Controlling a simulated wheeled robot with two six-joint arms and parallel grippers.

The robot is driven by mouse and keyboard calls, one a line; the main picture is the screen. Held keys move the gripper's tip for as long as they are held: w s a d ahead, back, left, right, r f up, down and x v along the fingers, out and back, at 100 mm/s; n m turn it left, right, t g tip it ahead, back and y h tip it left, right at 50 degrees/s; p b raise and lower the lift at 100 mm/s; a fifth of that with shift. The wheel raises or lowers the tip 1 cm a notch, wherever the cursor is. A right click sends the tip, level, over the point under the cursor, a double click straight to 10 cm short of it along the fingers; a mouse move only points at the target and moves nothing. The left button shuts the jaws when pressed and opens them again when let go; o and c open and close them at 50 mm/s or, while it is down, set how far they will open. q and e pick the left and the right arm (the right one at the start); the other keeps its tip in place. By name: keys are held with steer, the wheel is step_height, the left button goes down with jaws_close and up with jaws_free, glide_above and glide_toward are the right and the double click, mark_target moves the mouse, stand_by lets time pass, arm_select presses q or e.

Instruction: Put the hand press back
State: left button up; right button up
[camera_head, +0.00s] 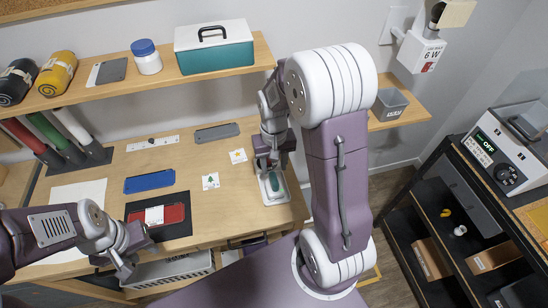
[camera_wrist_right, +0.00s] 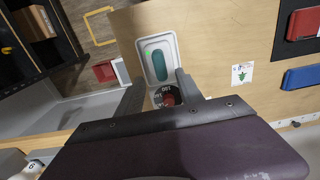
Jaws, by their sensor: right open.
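A white, tray-like item (camera_head: 275,188) with a teal oval in it sits at the right end of the wooden workbench. In the right wrist view the same white item (camera_wrist_right: 149,48) lies beyond my right fingertips, with a dark numbered dial with a reddish middle (camera_wrist_right: 166,97) at its near end. I cannot tell which of these parts is the hand press. My right gripper (camera_head: 266,161) points down over this item; in the wrist view its open fingers (camera_wrist_right: 160,90) stand on either side of the dial. My left gripper (camera_head: 125,262) is over the bench's front edge, its jaws unclear.
A red plate (camera_head: 170,215) on a black mat, a blue plate (camera_head: 149,181) and a tree card (camera_head: 210,181) lie on the bench. A shelf above carries a teal box (camera_head: 213,56). A dark rack (camera_head: 440,215) with a white machine (camera_head: 500,152) stands right.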

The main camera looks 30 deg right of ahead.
mark_target(274, 178)
steer(key=s+a+r+n+t, duration=0.1)
steer(key=s+a, duration=0.3)
steer(key=s, duration=0.4)
steer(key=shift+s+a+n, duration=0.2)
steer(key=shift+a+n, duration=0.15)
steer(key=shift+n, duration=0.35)
